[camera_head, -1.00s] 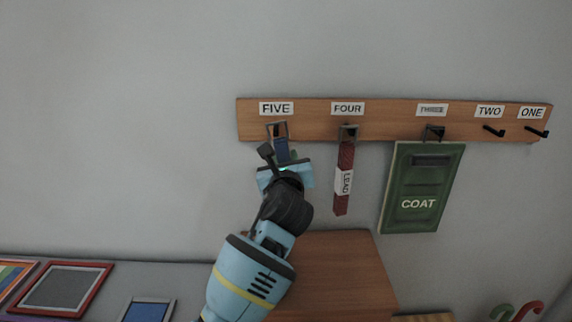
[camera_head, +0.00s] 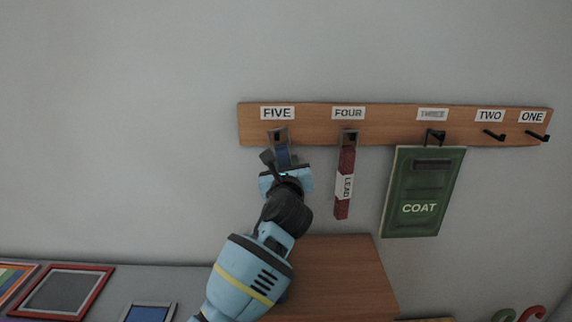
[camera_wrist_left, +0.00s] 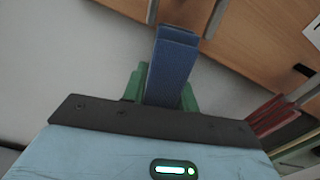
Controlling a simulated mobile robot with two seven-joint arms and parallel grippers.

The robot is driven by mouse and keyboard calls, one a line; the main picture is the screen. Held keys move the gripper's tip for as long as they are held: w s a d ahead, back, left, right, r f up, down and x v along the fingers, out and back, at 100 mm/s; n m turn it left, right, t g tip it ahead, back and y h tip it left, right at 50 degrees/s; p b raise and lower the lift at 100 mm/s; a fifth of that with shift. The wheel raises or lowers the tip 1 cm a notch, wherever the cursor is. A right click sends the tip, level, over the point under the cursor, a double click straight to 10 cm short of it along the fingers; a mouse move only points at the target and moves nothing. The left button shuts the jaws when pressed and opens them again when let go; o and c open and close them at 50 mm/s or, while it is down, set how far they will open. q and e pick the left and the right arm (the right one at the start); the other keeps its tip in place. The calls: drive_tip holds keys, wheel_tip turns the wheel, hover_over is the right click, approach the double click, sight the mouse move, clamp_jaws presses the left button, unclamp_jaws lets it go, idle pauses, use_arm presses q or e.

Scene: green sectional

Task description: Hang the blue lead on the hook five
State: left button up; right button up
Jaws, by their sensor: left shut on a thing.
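The blue lead (camera_head: 282,152) is upright in front of the rack, its metal loop at hook five (camera_head: 277,136), under the FIVE label. Whether the loop is around the hook or only in front of it, I cannot tell. My left gripper (camera_head: 286,170) is shut on the blue lead just below the loop. In the left wrist view the blue lead (camera_wrist_left: 172,65) stands between the green fingertips (camera_wrist_left: 160,88), with part of the grey loop at the top edge. The lead's lower part is hidden by my gripper. My right gripper is not in view.
A red lead (camera_head: 345,183) hangs from hook four, close to the right of my left gripper. Hooks two (camera_head: 493,133) and one (camera_head: 537,136) are bare. A wooden surface (camera_head: 340,275) lies below; the wall to the left is clear.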

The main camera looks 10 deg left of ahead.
use_arm(q)
drive_tip(key=o, duration=1.1)
drive_tip(key=shift+c, duration=0.2)
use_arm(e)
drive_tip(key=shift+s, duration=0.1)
use_arm(q)
drive_tip(key=shift+s, duration=0.1)
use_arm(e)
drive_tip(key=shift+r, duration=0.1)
